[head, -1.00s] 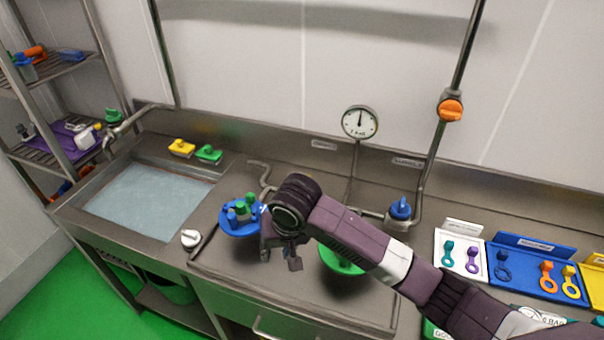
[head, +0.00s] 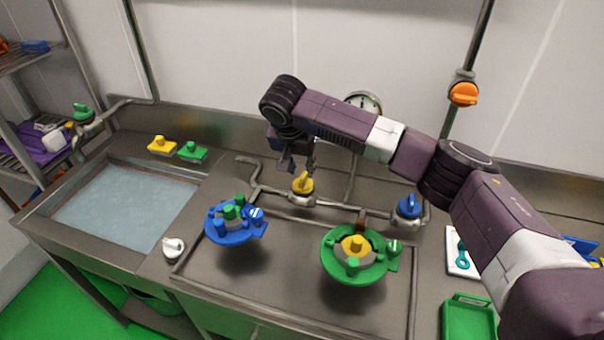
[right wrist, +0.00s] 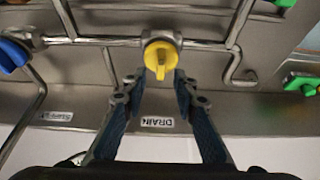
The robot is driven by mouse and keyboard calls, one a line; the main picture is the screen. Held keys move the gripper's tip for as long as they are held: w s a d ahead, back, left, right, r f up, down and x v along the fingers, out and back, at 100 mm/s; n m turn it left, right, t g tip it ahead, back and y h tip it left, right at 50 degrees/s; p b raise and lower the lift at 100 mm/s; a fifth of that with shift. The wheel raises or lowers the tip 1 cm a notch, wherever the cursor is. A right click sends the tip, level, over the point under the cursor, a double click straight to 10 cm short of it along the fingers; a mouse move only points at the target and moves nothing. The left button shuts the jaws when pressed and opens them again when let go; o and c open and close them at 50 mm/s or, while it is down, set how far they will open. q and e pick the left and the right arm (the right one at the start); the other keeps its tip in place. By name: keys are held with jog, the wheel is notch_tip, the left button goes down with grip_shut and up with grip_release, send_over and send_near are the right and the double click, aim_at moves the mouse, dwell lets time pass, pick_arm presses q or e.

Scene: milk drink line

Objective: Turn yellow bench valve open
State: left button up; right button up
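The yellow bench valve (head: 303,186) sits on the pipe along the back of the bench. In the right wrist view its yellow handle (right wrist: 160,58) lies between and just beyond my fingertips, apart from them. A label reading DRAIN (right wrist: 158,122) is on the wall behind the valve. My left gripper is not in view.
A blue valve (head: 408,207) is on the same pipe to the right. An orange valve (head: 463,94) is on the upright pipe. A water-filled sink (head: 125,205) is at left.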

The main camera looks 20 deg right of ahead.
aim_at(303, 177)
jog(key=x, duration=0.5)
jog(key=shift+w+p, duration=0.1)
jog(key=shift+p, duration=0.3)
jog(key=shift+r, duration=0.1)
jog(key=shift+c, duration=0.3)
grip_shut()
